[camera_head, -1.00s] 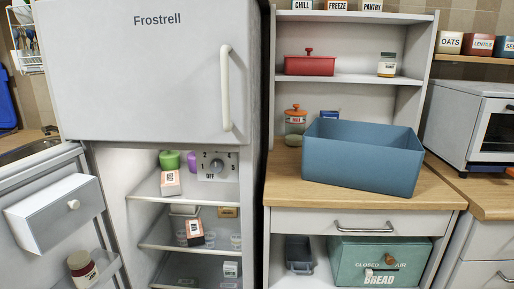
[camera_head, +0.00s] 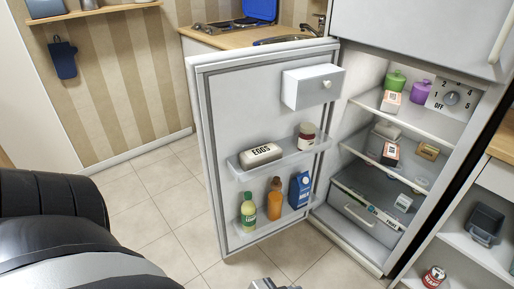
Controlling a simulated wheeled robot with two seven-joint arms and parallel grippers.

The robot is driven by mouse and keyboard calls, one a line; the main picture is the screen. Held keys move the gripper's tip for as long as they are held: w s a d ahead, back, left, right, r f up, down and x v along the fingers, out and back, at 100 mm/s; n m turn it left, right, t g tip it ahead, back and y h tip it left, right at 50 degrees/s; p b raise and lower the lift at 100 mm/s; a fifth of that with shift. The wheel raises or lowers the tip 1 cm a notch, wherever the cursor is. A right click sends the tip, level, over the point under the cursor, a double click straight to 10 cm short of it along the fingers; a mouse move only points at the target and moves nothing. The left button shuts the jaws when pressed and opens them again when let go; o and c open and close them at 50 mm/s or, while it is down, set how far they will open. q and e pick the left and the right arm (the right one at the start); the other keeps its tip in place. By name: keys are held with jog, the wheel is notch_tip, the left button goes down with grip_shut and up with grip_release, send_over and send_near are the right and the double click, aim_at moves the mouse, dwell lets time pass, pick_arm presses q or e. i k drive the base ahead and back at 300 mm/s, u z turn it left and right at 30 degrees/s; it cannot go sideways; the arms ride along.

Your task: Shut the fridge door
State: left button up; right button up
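The fridge (camera_head: 345,215) stands right of centre, with its lower compartment exposed. Its door (camera_head: 225,130) is wide open, swung out to the left, with its inner side facing me. The door holds a small white box compartment (camera_head: 313,87), an egg carton (camera_head: 261,155), a jar (camera_head: 306,136), two bottles and a blue carton (camera_head: 299,189). My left arm comes in at the lower left, apart from the door. A small grey part, apparently my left gripper (camera_head: 274,285), shows at the bottom edge; its fingers are cut off. My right gripper is out of view.
Tiled floor (camera_head: 155,190) is clear left of the door. A counter with a hob, blue lid (camera_head: 252,10) and sink lies behind the door. The upper fridge door (camera_head: 420,30) is shut. A shelf unit (camera_head: 470,235) with a can stands at the right.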

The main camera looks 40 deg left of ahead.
aim_at(243, 99)
jog(key=u, duration=2.8)
jog(key=i, duration=3.55)
jog(key=z, duration=3.9)
jog(key=i, duration=0.5)
jog(key=z, duration=1.15)
jog(key=k, duration=1.2)
jog(key=u, duration=0.15)
